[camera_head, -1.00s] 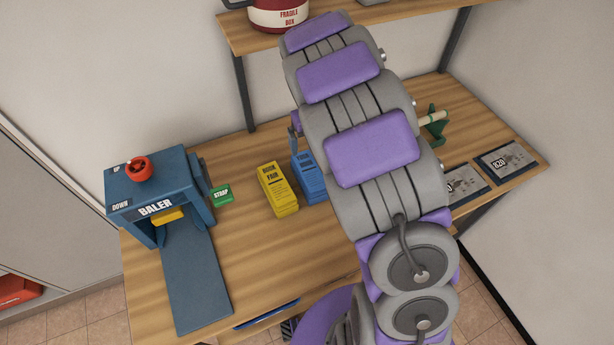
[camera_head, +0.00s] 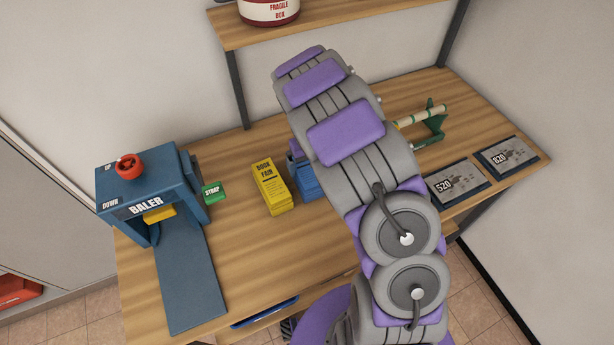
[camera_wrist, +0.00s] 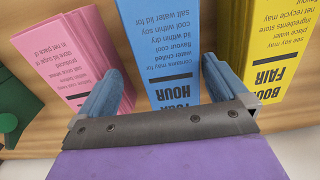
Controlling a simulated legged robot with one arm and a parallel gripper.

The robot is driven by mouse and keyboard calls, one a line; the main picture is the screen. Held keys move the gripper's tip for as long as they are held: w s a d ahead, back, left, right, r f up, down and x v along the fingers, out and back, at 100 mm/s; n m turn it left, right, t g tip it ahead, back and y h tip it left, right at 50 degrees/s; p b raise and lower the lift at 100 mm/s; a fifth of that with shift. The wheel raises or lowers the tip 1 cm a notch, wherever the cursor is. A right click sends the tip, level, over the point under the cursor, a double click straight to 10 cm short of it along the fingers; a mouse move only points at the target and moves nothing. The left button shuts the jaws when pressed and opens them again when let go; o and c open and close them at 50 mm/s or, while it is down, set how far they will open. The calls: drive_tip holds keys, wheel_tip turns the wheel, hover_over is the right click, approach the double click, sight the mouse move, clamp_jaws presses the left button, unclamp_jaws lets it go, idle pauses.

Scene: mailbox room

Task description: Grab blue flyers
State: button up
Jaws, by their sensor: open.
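The blue flyers (camera_head: 305,181) stand as an upright stack on the table, partly hidden behind my arm in the head view. In the wrist view the blue flyers (camera_wrist: 160,50) stand upright between my two fingers, with "HOUR" printed upside down near the bottom. My gripper (camera_wrist: 158,85) is open, one blue finger on each side of the stack. I cannot tell whether either finger touches it. In the head view my arm hides most of the gripper.
Yellow "BOOK FAIR" flyers (camera_head: 271,187) stand left of the blue stack; pink flyers (camera_wrist: 75,55) stand on its other side. Further left is the blue baler (camera_head: 150,200) with a green strap button (camera_head: 213,192). A green holder (camera_head: 430,125) and two numbered plates (camera_head: 457,183) lie right.

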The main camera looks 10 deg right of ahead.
drive_tip(key=f, duration=0.1)
drive_tip(key=a+f+b, duration=0.1)
drive_tip(key=f, duration=0.3)
drive_tip(key=shift+a, duration=0.4)
drive_tip(key=shift+f, duration=0.1)
drive_tip(key=shift+d, duration=0.65)
drive_tip(key=shift+c, duration=0.8)
drive_tip(key=c, duration=0.3)
drive_tip(key=shift+a, duration=0.5)
drive_tip(key=c, duration=0.6)
drive_tip(key=shift+d, duration=0.3)
drive_tip(key=shift+c, duration=1.2)
